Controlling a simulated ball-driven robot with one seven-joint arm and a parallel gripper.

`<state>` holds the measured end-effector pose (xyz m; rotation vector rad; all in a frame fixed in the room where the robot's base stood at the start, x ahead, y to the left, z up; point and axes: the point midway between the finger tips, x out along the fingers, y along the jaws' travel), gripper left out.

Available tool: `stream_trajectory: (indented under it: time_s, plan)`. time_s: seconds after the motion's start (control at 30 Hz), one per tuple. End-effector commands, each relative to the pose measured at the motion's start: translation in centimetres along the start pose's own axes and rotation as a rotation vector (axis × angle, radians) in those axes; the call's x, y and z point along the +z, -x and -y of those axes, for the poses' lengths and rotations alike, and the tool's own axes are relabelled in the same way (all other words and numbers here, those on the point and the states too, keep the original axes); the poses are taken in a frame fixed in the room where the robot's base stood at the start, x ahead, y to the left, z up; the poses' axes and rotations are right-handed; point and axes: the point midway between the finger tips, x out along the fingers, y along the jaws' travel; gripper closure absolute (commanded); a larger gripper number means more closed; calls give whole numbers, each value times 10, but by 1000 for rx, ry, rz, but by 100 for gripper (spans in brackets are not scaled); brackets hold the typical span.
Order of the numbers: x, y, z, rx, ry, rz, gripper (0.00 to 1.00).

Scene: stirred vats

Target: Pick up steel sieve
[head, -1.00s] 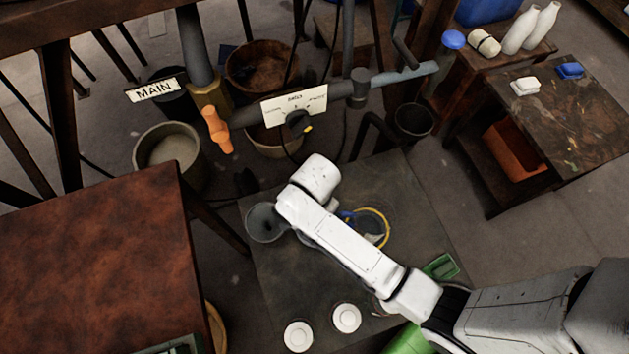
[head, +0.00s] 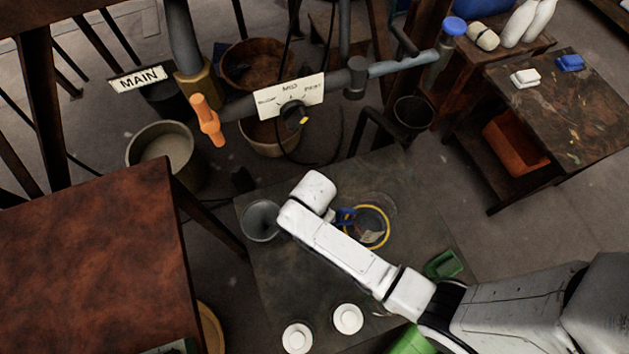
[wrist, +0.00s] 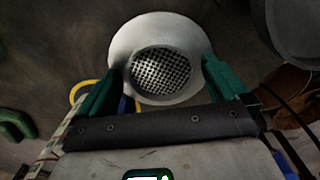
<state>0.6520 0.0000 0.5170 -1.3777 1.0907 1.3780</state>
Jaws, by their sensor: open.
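The steel sieve (wrist: 161,75) is a pale round bowl with a dark mesh bottom, seen from above in the wrist view. In the head view, a grey bowl (head: 262,221) that looks like the same sieve rests on the dark bench top, left of my arm. My gripper (wrist: 163,64) is open. Its two green fingers lie on either side of the sieve's rim, close to it; I cannot tell whether they touch. In the head view my white arm hides the gripper.
Two white round lids (head: 348,318) lie at the front. A brown table (head: 90,255) is at left.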

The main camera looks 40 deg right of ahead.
Motion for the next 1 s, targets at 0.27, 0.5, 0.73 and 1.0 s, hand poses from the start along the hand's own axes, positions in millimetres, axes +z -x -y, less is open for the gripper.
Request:
stream_trajectory:
  time_s: [0.27,0.5,0.73,1.0]
  plan:
    - [0,1,0,0,0,0,15]
    - [0,1,0,0,0,0,38]
    - [0,1,0,0,0,0,50]
    - [0,8,1,-1,0,0,50]
